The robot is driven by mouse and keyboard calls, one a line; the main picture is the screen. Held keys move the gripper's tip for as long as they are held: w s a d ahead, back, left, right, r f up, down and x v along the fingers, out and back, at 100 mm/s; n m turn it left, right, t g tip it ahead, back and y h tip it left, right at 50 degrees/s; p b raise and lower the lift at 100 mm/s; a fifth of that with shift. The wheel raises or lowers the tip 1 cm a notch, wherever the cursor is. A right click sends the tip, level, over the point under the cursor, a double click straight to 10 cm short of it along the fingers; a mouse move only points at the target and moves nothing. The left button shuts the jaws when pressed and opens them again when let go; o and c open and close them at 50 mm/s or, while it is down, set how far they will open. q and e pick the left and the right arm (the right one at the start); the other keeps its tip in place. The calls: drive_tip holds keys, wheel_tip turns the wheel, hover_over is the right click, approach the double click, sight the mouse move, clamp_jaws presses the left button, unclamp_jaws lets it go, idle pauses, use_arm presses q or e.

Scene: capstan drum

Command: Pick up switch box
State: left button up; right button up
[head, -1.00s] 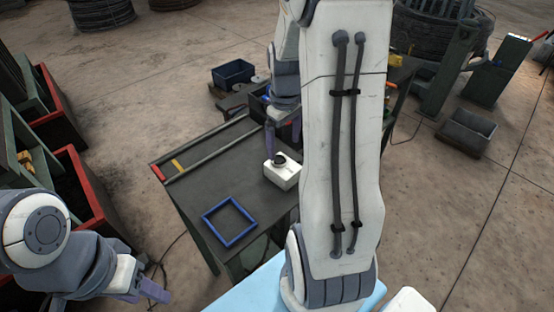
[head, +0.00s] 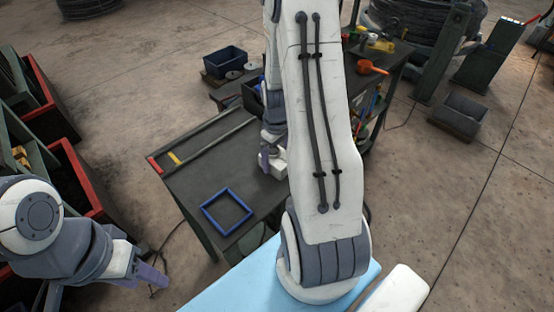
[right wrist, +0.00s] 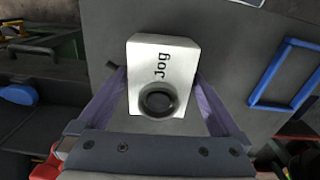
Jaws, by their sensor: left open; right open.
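The switch box is a white box with a black round button and the word "Jog" on it. In the right wrist view the switch box (right wrist: 163,62) stands on the dark table top, between the two purple fingers of my open right gripper (right wrist: 160,95). I cannot tell whether the fingers touch it. In the head view the switch box (head: 279,168) is partly hidden behind my right gripper (head: 268,160) and arm. My left gripper (head: 153,280) is open and empty at the lower left, away from the table.
A blue square frame (head: 228,211) lies on the dark table (head: 190,185), left of the box. A rail with red and yellow pieces runs along the table's far edge. Red-edged bins (head: 88,185) stand at the left. A tool cart (head: 385,75) stands behind my right arm.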

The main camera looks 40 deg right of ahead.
clamp_jaws()
drive_tip(key=shift+r, duration=0.1)
